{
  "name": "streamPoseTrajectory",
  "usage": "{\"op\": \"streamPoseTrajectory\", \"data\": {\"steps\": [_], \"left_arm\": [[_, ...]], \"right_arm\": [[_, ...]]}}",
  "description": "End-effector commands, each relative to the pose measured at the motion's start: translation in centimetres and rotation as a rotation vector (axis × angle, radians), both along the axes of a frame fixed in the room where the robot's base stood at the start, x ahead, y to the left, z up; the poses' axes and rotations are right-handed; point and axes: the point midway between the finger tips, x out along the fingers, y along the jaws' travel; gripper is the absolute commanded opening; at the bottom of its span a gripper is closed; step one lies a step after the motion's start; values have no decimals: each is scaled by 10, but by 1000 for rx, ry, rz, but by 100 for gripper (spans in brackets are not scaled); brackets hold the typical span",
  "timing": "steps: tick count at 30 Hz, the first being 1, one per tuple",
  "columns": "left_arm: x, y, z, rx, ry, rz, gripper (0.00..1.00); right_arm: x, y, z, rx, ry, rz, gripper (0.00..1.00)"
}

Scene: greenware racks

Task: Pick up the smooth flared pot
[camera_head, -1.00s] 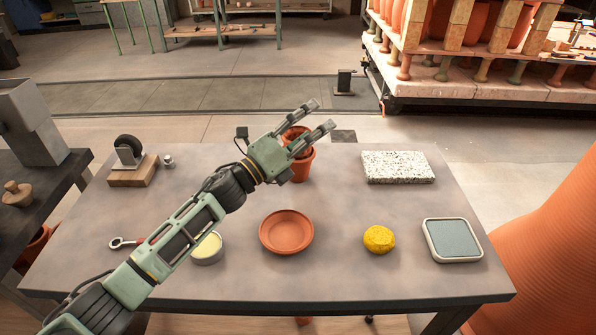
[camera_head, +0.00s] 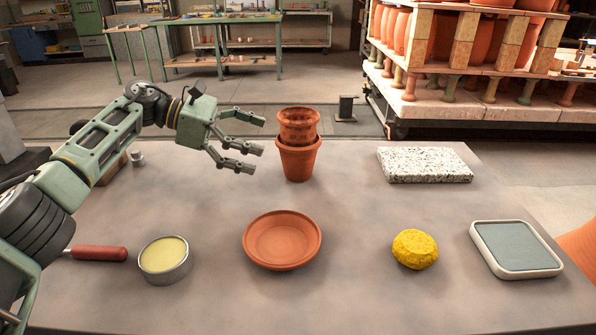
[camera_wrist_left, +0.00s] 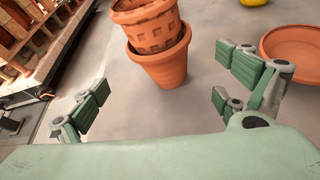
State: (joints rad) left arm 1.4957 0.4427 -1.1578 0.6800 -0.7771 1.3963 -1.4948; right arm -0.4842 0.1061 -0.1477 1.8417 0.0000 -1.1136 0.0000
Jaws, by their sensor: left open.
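The smooth flared pot (camera_head: 298,160) is plain terracotta and stands upright at the back middle of the table. A second terracotta pot (camera_head: 298,126), with a pattern of square dents, sits nested in its mouth, hiding its inside. In the left wrist view the smooth flared pot (camera_wrist_left: 165,66) lies ahead, beyond the fingers, with the dented pot (camera_wrist_left: 150,27) in it, slightly tilted. My left gripper (camera_head: 254,143) is open and empty, just left of the pots, fingers pointing toward them and not touching. My right gripper is out of view.
A terracotta saucer (camera_head: 282,241) lies in front of the pots. A speckled slab (camera_head: 425,165), a yellow sponge (camera_head: 415,249) and a framed grey pad (camera_head: 515,247) are to the right. A round tin (camera_head: 165,260) and a red-handled tool (camera_head: 98,253) are front left.

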Motion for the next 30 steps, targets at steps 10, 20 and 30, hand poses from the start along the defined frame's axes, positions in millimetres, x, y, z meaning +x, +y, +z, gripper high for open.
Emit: {"op": "streamPoseTrajectory", "data": {"steps": [10, 20, 30], "left_arm": [[2, -29, -12, 2, -1, -3, 93], [7, -68, -32, 2, -1, -3, 93], [7, -69, -33, 0, -1, -2, 83]], "right_arm": [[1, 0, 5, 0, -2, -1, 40], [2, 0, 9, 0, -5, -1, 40], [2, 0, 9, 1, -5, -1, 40]]}}
